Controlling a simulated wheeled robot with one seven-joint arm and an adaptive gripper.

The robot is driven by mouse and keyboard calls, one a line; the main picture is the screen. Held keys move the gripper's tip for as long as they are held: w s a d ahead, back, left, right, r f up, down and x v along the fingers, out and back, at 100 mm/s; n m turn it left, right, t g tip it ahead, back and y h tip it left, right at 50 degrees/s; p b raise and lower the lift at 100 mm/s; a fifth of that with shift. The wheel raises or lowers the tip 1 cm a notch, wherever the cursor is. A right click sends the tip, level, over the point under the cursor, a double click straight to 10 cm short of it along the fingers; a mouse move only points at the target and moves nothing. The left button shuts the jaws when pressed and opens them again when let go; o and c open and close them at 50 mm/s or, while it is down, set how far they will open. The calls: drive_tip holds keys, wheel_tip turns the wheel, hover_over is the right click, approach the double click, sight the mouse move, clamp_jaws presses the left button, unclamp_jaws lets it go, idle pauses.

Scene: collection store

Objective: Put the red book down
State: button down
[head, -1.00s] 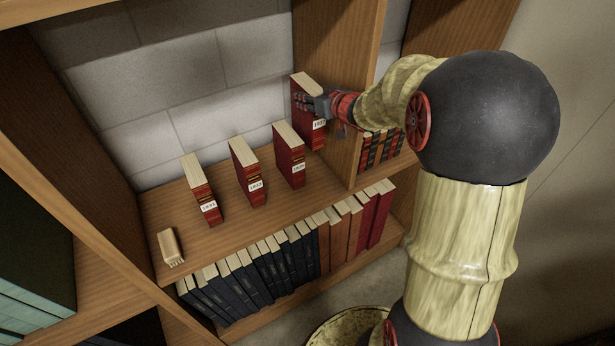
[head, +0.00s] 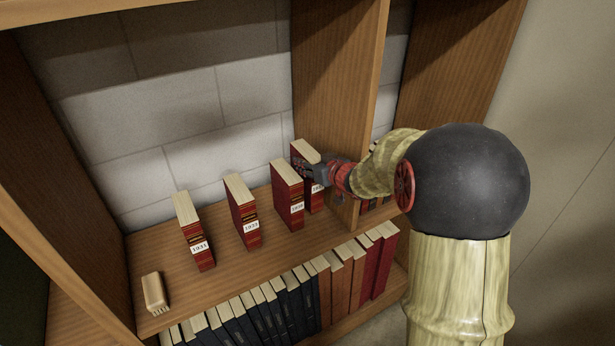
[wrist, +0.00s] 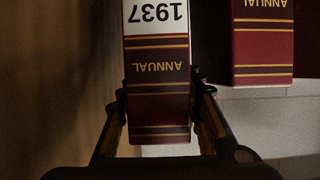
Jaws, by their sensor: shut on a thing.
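The red book (head: 307,151) has a pale top edge and a white spine label. In the wrist view it (wrist: 158,100) reads "1937" and "ANNUAL", upside down in the picture. My gripper (head: 305,168) is shut on it, and in the wrist view my gripper (wrist: 160,85) has one finger on each side of the spine. The book stands upright between the third red book (head: 288,195) and the wooden divider (head: 335,110). Its lower part is partly hidden, and I cannot tell whether it touches the shelf (head: 215,285).
Two more red books, the left one (head: 194,232) and the middle one (head: 242,212), stand spaced apart on the same shelf. A small pale brush (head: 154,291) lies at the shelf's left end. Dark, brown and red books (head: 262,312) fill the shelf below.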

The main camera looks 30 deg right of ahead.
wheel_tip(320, 180, down, 4)
drive_tip(key=shift+r+b, duration=0.15)
drive_tip(key=shift+b, duration=0.45)
drive_tip(key=c, duration=1.5)
unclamp_jaws()
drive_tip(key=shift+f, duration=0.25)
